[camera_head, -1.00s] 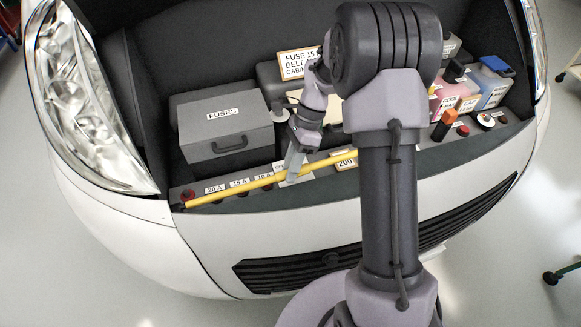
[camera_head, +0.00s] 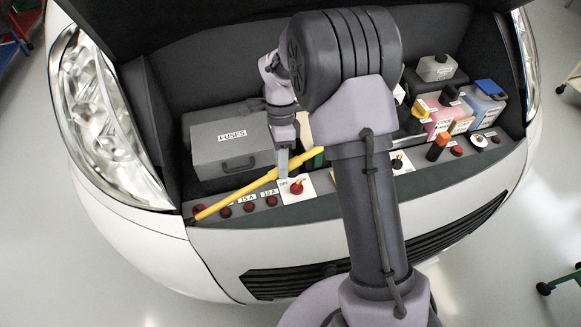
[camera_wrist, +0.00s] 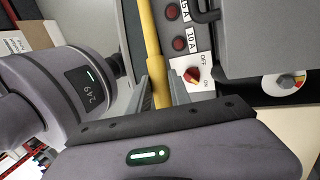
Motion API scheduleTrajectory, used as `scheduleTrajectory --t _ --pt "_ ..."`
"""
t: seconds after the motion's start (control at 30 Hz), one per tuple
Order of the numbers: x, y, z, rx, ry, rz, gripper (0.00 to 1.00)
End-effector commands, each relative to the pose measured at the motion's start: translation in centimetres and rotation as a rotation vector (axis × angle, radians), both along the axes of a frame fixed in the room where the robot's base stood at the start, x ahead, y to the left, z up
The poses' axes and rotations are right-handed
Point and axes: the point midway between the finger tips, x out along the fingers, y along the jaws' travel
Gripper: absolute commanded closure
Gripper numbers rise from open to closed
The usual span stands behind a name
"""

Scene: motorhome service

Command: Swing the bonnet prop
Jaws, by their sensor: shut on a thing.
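The bonnet prop is a yellow rod (camera_head: 236,193). Its left end sits at the left of the front ledge, and it slants up to the right. Its far part passes behind my arm in the head view. My gripper (camera_head: 283,170) is shut on the rod along its length. In the wrist view the yellow rod (camera_wrist: 151,42) runs down between my two fingers (camera_wrist: 163,88). The bonnet (camera_head: 250,18) shows as a dark panel along the top of the head view.
A grey fuses box (camera_head: 232,145) stands behind the rod. A red switch knob (camera_head: 297,187) sits on the ledge close to my gripper. Several red fuse buttons line the ledge at left. Bottles, including a pink one (camera_head: 440,118), stand at right.

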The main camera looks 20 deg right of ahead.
Motion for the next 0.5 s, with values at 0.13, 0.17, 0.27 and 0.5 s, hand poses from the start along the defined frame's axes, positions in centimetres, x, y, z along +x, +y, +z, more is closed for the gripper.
scheduleTrajectory --t 0.13,0.17,0.27,0.5 --pt "0.9 2.0 4.3 -0.117 0.001 0.035 1.0" --pt "1.1 2.4 4.9 -0.141 0.001 0.041 1.0" --pt "1.6 3.8 6.6 -0.215 0.003 0.058 1.0" --pt "2.4 6.7 9.4 -0.353 0.006 0.091 1.0"
